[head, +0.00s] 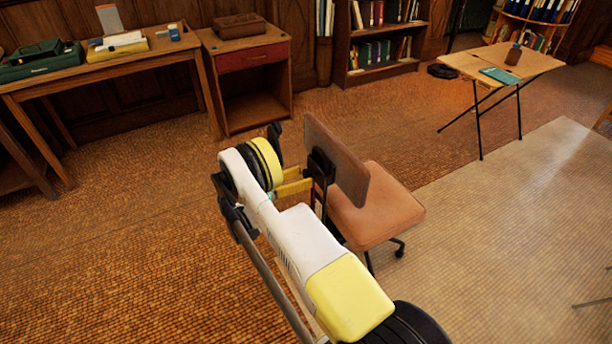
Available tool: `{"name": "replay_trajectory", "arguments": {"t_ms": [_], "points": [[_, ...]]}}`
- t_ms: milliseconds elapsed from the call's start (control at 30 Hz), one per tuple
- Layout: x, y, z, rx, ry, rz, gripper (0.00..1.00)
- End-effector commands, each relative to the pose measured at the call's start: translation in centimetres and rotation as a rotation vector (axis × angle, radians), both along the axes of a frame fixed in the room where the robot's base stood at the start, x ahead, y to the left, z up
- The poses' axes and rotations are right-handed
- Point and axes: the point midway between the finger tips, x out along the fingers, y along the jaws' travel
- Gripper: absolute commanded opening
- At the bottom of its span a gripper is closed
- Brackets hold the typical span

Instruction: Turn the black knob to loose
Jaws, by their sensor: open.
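An office chair with a brown backrest (337,160) and a salmon-brown seat (382,207) stands just beyond my arm in the head view. A black bracket (319,166) shows on the rear of the backrest. I cannot make out a separate black knob there; it may be part of this dark hardware or hidden by my arm. My gripper (296,152) is at the end of my white and yellow arm, close behind the backrest. It is open, with a black finger visible left of the bracket. I cannot tell whether it touches the chair.
A wooden desk (110,68) and a side cabinet with a red drawer (255,57) line the back left. Bookshelves stand behind. The floor left of the chair is clear.

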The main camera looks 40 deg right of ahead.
Motion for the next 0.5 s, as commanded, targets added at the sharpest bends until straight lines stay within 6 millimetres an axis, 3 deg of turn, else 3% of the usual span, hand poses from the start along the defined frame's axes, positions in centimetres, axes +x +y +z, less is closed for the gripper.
{"name": "replay_trajectory", "arguments": {"t_ms": [167, 433, 467, 500], "points": [[-0.4, -1.4, -0.2, 0.0, 0.0, 0.0, 0.67], [-0.4, -1.6, -0.1, 0.0, 0.001, 0.001, 0.67], [-0.4, -1.6, -0.1, 0.0, 0.001, 0.001, 0.65], [-0.4, -1.6, -0.1, 0.0, 0.001, 0.001, 0.53]]}}
